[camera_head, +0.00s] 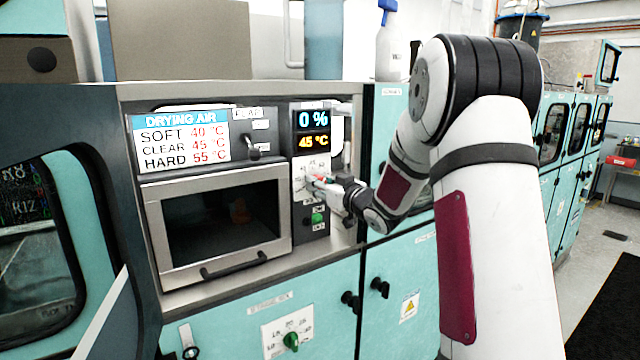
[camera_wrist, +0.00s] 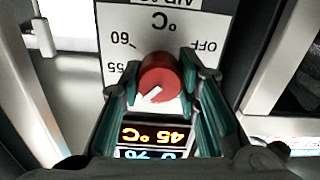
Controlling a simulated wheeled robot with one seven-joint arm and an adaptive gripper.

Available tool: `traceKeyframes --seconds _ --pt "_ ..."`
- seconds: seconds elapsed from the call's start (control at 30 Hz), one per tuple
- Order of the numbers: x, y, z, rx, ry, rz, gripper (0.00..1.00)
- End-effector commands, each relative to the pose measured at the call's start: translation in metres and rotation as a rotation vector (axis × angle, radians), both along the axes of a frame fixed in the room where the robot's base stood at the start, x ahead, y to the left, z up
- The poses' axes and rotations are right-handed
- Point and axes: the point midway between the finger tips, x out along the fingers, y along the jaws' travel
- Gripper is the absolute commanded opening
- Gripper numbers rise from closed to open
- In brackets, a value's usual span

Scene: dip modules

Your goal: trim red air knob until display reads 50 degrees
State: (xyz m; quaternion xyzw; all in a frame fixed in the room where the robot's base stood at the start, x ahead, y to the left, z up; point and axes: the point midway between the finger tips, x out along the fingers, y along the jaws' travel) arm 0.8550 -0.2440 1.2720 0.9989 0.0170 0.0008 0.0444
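The red air knob (camera_wrist: 161,78) sits on a white dial plate marked 55, 60 and OFF, seen upside down in the wrist view. Its white pointer points to the lower left there. My gripper (camera_wrist: 163,75) has one green-grey finger on each side of the knob, seemingly touching it. In the head view my gripper (camera_head: 325,184) is at the panel and hides most of the knob. The display (camera_head: 313,141) reads 45 °C in yellow, with 0 % in blue above it. It also shows upside down in the wrist view (camera_wrist: 158,134).
A drying air card (camera_head: 181,138) lists soft 40, clear 45 and hard 55 °C. A black flap lever (camera_head: 253,152) is left of the display. A green button (camera_head: 318,217) is below the knob. An oven door (camera_head: 218,222) with a black handle is at the left.

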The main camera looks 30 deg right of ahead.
Motion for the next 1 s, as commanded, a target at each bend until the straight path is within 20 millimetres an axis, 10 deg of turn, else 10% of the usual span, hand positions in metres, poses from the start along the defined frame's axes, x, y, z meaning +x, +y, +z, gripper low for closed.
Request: traceKeyframes --seconds 1.0 --pt "-0.0033 -0.0013 0.0014 0.474 0.017 0.000 0.02"
